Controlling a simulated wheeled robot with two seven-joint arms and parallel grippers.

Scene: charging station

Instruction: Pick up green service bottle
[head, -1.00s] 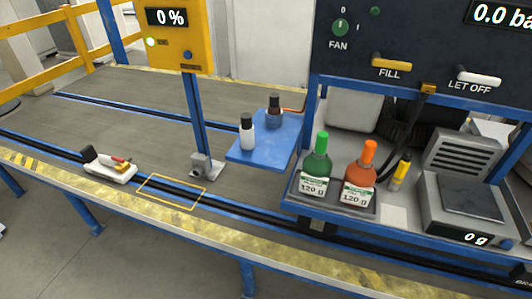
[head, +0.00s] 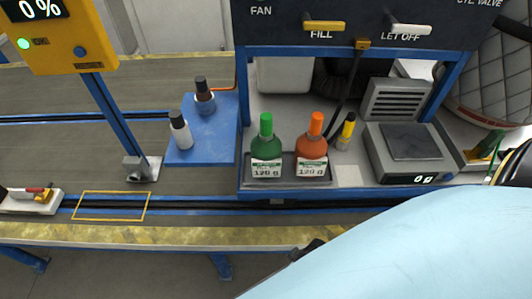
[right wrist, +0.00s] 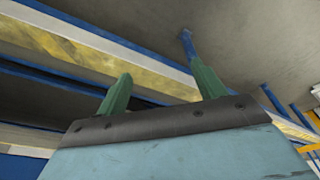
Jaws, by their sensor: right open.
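The green service bottle (head: 266,148) stands upright in a grey tray on the blue-framed station in the head view, with a white "120 g" label. An orange bottle (head: 312,147) with the same label stands just right of it. My right arm fills the lower right of the head view, in front of the station's edge. My right gripper shows in the right wrist view (right wrist: 160,88) with two green fingers spread apart and nothing between them. It is apart from the bottles, which are not in the wrist view. My left gripper is not in view.
A blue shelf (head: 215,140) left of the tray holds a white bottle (head: 180,130) and a dark bottle (head: 204,96). A yellow marker-like item (head: 347,131) and a scale (head: 408,152) reading 0 g stand to the right. A yellow-striped rail (head: 150,235) runs along the front.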

